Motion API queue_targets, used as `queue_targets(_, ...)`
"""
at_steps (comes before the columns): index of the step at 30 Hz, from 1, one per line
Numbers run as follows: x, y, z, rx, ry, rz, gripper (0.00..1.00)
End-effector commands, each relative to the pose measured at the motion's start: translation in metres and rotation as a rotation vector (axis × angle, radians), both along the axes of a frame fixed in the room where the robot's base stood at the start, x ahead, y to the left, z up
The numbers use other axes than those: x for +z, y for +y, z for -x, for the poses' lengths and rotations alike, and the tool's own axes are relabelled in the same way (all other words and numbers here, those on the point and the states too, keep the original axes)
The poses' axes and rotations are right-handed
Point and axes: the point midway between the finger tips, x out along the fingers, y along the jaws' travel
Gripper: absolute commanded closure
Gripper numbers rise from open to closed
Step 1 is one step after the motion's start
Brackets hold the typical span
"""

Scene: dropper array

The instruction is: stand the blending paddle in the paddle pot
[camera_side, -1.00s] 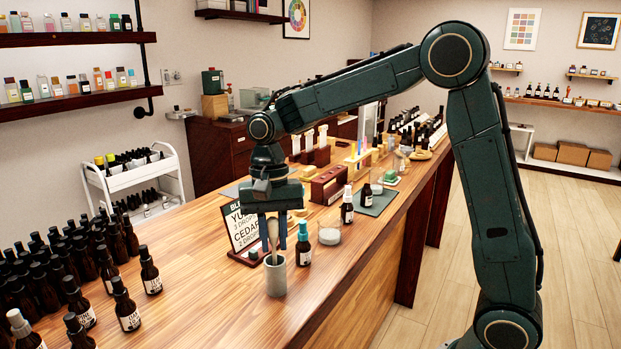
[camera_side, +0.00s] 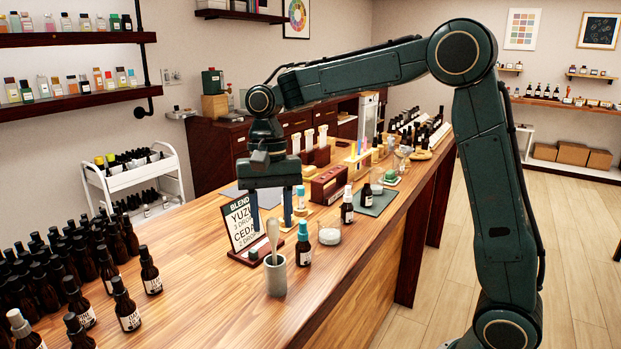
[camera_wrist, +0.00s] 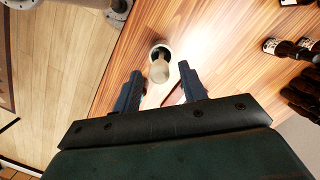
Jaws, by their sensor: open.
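The blending paddle (camera_side: 272,236), pale with a broad rounded upper end, stands leaning slightly inside the grey paddle pot (camera_side: 276,280). In the wrist view the paddle (camera_wrist: 159,71) shows in the pot's round mouth (camera_wrist: 159,50), beyond the fingertips. My gripper (camera_side: 271,220) is open and empty, with its two blue fingers apart, above and behind the pot in the side view. In the wrist view my gripper (camera_wrist: 158,80) has nothing between its fingers. The paddle's lower end is hidden inside the pot.
A teal-capped bottle (camera_side: 304,244) stands just right of the pot. A recipe sign (camera_side: 240,228) stands behind it. A glass dish (camera_side: 330,236) and a dark mat (camera_side: 379,203) lie further right. Many brown bottles (camera_side: 108,268) crowd the left. The wooden counter (camera_side: 205,290) is clear left of the pot.

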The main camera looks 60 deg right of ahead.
Motion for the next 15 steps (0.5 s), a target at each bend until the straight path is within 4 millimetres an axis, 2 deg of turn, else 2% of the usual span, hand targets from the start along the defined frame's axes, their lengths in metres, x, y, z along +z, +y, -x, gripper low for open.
queue_targets(2,0.012,-0.002,-0.002,0.0,-0.004,0.002,0.58)
queue_targets(6,0.02,-0.002,-0.003,0.0,-0.001,-0.001,0.58)
queue_targets(15,0.032,-0.004,-0.003,0.0,0.001,0.002,0.58)
